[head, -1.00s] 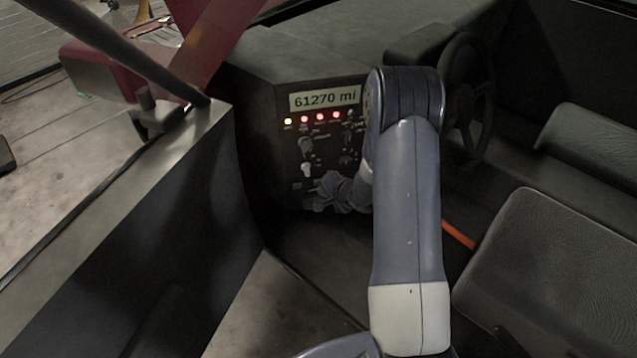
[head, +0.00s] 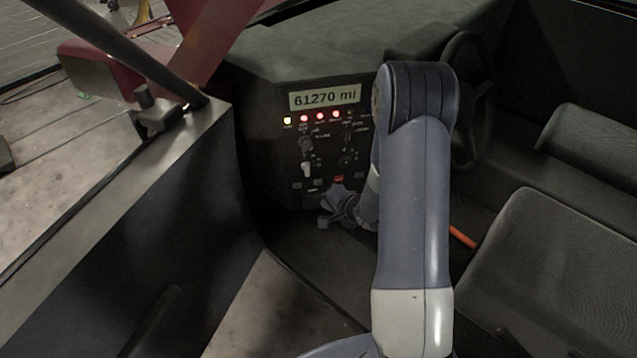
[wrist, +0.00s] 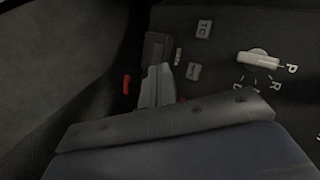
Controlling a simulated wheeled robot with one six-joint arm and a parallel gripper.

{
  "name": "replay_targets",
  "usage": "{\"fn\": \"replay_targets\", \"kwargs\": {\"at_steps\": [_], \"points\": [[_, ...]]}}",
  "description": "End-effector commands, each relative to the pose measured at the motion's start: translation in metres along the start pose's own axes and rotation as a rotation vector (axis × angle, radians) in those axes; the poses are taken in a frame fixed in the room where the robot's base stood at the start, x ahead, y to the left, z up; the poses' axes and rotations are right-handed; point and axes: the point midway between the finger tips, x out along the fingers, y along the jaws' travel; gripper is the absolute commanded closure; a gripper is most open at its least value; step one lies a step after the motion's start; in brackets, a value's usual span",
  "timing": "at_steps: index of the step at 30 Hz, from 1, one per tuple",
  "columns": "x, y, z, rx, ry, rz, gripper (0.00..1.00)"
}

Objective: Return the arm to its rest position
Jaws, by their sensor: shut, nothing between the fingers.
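My gripper (head: 324,221) is low in front of the dashboard panel (head: 320,135) in the head view, close to its bottom edge. Its fingers look closed and hold nothing. In the wrist view the closed fingers (wrist: 155,87) point towards the dark lower panel; whether they touch it I cannot tell. My arm reaches forward with its bent elbow high at the centre right of the head view. It hides part of the steering wheel and the panel's right side.
The panel has a lit "61270 mi" display (head: 325,97), red and yellow lights, switches and a white selector lever (wrist: 258,61). A steering wheel (head: 482,100) and seats (head: 560,265) lie to the right. A door (head: 150,240) stands on the left. The floor is partly clear.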

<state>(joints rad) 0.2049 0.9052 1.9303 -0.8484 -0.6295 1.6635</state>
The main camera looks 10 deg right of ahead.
Motion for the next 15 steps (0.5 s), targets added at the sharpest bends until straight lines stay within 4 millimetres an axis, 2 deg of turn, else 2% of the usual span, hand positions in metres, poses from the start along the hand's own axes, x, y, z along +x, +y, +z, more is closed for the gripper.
{"fn": "replay_targets", "kwargs": {"at_steps": [9,15], "points": [[0.001,-0.001,-0.001,0.000,0.000,0.000,1.00],[0.013,-0.011,-0.010,-0.001,0.000,-0.001,1.00]]}}
